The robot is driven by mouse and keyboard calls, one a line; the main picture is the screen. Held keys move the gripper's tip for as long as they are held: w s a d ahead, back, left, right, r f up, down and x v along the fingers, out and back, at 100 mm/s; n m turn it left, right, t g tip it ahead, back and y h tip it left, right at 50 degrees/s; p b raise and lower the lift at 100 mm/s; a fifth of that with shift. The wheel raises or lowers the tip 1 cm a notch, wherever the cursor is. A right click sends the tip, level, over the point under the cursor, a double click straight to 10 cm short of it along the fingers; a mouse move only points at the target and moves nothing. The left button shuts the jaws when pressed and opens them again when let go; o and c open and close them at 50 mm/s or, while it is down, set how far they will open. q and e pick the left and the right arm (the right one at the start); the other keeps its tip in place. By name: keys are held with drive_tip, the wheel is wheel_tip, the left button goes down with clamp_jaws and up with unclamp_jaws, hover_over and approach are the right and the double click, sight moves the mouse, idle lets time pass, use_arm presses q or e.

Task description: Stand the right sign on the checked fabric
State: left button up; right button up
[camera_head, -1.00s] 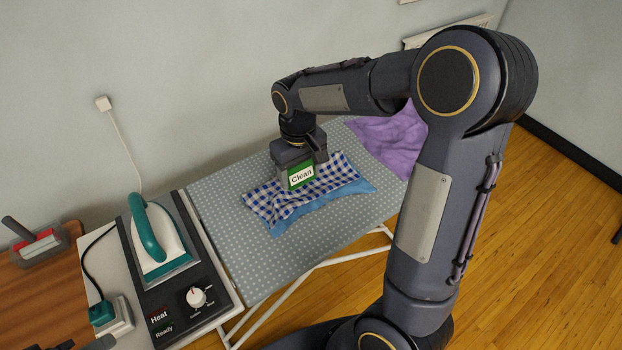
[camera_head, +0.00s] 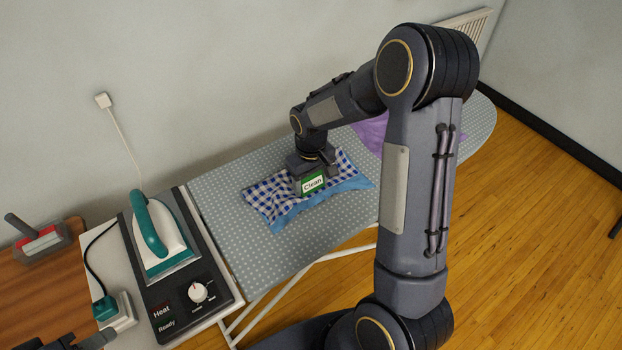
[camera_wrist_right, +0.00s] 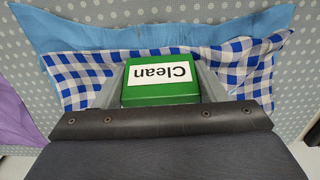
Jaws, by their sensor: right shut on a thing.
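The green sign (camera_head: 313,182) with a white "Clean" label is in my right gripper (camera_head: 312,188), over the blue-and-white checked fabric (camera_head: 268,197). In the right wrist view the green sign (camera_wrist_right: 160,88) sits between the two grey fingers of my right gripper (camera_wrist_right: 161,84), which are shut on it. The checked fabric (camera_wrist_right: 240,62) lies behind and around it there. I cannot tell whether the sign's base touches the cloth. My left gripper (camera_head: 82,342) shows only as a dark part at the bottom left edge; its fingers are not clear.
A plain blue cloth (camera_head: 350,183) lies under the checked fabric on the dotted ironing board (camera_head: 225,240). A purple cloth (camera_head: 371,132) lies farther right, partly behind my arm. A teal iron (camera_head: 160,240) stands on its station at the left, beside a control knob (camera_head: 198,291).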

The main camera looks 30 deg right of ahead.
sight(312, 179)
drive_tip(key=shift+f+b, duration=0.45)
drive_tip(key=shift+f, duration=0.15)
drive_tip(key=o, duration=1)
wheel_tip(312, 179, up, 12)
drive_tip(key=shift+r, duration=0.1)
drive_tip(key=shift+s+a+r+m+t+y, duration=0.55)
drive_tip(key=shift+s+a+r+t, duration=0.5)
drive_tip(key=shift+s, duration=2.6)
drive_tip(key=shift+s+a+r+m+t+y, duration=0.3)
drive_tip(key=shift+s+a+r+t+y, duration=0.7)
drive_tip(key=shift+s, duration=2.7)
drive_tip(key=shift+s+a+r+m+t+y, duration=0.6)
drive_tip(key=shift+s+a, duration=0.9)
drive_tip(key=shift+s, duration=2.15)
drive_tip(key=shift+f+n+h, duration=0.25)
drive_tip(key=shift+f, duration=0.05)
